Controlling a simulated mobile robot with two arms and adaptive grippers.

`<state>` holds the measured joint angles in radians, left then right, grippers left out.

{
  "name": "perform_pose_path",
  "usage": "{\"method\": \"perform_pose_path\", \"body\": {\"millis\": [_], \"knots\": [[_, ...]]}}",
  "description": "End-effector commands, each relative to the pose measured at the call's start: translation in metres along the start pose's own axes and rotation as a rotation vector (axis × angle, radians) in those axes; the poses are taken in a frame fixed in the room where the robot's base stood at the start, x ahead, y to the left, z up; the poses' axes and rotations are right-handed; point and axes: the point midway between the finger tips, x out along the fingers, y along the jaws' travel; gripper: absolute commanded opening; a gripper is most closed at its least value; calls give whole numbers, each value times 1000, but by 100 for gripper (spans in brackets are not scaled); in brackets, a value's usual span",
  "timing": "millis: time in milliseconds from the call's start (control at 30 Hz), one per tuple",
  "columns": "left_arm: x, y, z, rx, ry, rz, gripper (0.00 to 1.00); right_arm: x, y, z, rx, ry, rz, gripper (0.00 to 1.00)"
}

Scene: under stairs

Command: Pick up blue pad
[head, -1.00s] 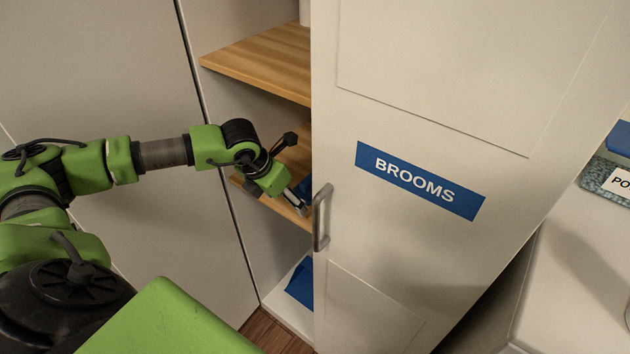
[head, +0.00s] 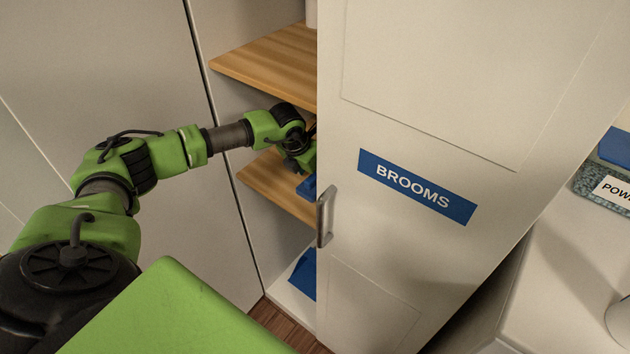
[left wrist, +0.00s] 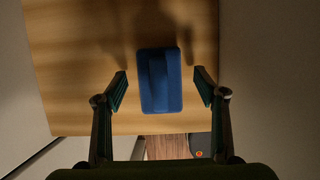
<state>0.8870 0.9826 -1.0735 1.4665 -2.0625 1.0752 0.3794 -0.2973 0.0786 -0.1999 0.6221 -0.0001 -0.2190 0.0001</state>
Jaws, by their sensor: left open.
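The blue pad (left wrist: 160,82) lies on a wooden shelf (left wrist: 75,70) in the left wrist view, between the two fingers of my left gripper (left wrist: 161,92). The gripper is open, with a gap on each side of the pad. In the head view, part of the blue pad (head: 307,187) shows at the edge of the cupboard door, below my left wrist. The left fingers are hidden there behind the door. My right gripper is not in view.
The cupboard door (head: 400,260) marked BROOMS, with a metal handle (head: 325,217), stands close to the right of my left arm. An upper shelf (head: 270,65) is above the wrist. Another blue item (head: 304,272) lies at the cupboard bottom.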

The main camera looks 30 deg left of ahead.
Motion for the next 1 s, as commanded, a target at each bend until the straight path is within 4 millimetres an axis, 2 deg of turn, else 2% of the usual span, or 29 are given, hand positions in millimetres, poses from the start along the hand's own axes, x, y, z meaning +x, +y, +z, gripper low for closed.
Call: {"method": "perform_pose_path", "body": {"millis": [33, 300, 367, 467, 500, 833, 1000], "knots": [[0, 0, 1, 0, -1, 1, 65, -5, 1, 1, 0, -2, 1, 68], [4, 0, 0, 0, -1, 1, 65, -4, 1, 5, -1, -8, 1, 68], [4, 0, 0, 0, -1, 1, 52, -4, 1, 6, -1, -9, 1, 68], [4, 0, 0, 0, -1, 0, 26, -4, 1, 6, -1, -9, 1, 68], [4, 0, 0, 0, -1, 0, 24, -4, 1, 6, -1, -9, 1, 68], [4, 1, 0, -1, -2, 0, 23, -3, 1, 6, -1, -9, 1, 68], [-3, 0, 3, 0, -4, -1, 23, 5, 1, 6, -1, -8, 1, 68]]}}
